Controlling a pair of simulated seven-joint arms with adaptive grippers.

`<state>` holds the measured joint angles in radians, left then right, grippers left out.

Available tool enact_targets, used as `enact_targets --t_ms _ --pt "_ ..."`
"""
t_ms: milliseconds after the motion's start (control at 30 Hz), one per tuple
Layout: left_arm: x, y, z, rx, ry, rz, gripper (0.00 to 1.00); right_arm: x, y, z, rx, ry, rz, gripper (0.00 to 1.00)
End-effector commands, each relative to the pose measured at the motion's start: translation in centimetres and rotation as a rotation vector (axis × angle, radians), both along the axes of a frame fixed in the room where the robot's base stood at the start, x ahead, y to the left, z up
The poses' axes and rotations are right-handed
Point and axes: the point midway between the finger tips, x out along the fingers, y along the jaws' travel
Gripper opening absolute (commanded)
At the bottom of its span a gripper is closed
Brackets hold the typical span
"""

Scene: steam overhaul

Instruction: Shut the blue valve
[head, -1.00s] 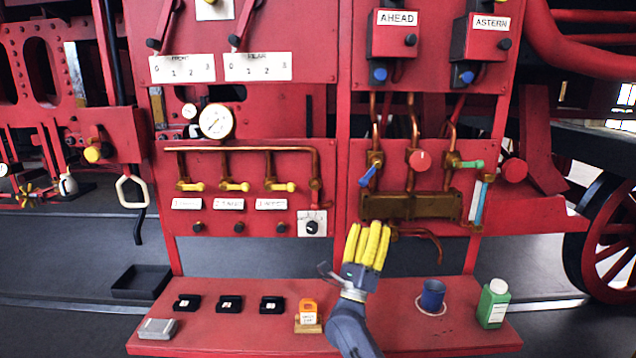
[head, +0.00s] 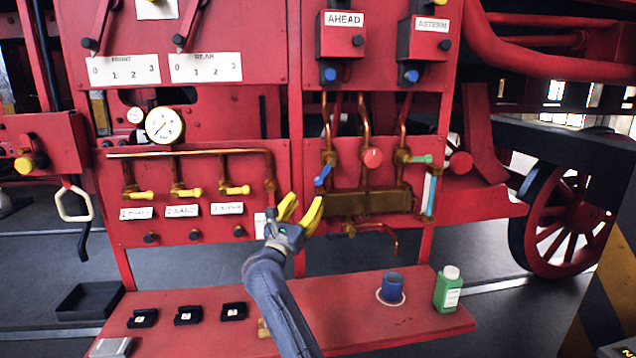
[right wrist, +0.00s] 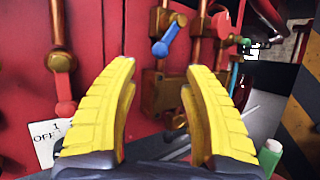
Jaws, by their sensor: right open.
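The blue valve handle (head: 323,175) sits on a copper pipe on the right red panel. It slants, its lower end to the left. In the right wrist view the blue handle (right wrist: 166,40) shows beyond and between the fingertips, also slanting down to the left. My right gripper (head: 302,207) is open and empty, below and to the left of the handle and apart from it. Its yellow fingers also show spread in the right wrist view (right wrist: 160,75). My left gripper is not in view.
A red knob (head: 373,158) and a green handle (head: 420,159) sit right of the blue handle. A brass block (head: 365,202) lies below. The shelf below holds a blue cup (head: 391,288) and green bottle (head: 447,290). Yellow-handled valves (head: 186,192) are at left.

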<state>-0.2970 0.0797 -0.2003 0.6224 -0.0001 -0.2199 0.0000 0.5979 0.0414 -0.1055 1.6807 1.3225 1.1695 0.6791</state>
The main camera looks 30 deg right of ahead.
Motion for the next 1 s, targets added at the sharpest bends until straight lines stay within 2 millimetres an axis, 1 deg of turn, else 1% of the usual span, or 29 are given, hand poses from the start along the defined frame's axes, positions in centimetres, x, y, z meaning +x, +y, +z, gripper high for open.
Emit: enact_targets --t_ms 33,200,400,500,700,1000 --pt "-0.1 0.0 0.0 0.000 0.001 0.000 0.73 0.5 -0.8 0.5 -0.001 -0.002 -0.002 0.48" --pt "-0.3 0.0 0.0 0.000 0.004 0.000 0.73 2.0 -3.1 1.6 -0.002 -0.001 -0.001 0.48" --pt "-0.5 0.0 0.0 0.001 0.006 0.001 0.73 3.4 -5.4 2.7 -0.002 0.000 -0.002 0.48" --pt "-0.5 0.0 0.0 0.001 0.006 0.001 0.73 4.0 -6.2 3.1 -0.001 0.000 0.000 0.48" --pt "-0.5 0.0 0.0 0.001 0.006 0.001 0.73 4.6 -7.2 3.6 -0.002 -0.001 0.000 0.48" --pt "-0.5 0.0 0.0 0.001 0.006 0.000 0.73 4.8 -7.4 3.7 0.000 0.000 0.000 0.48"
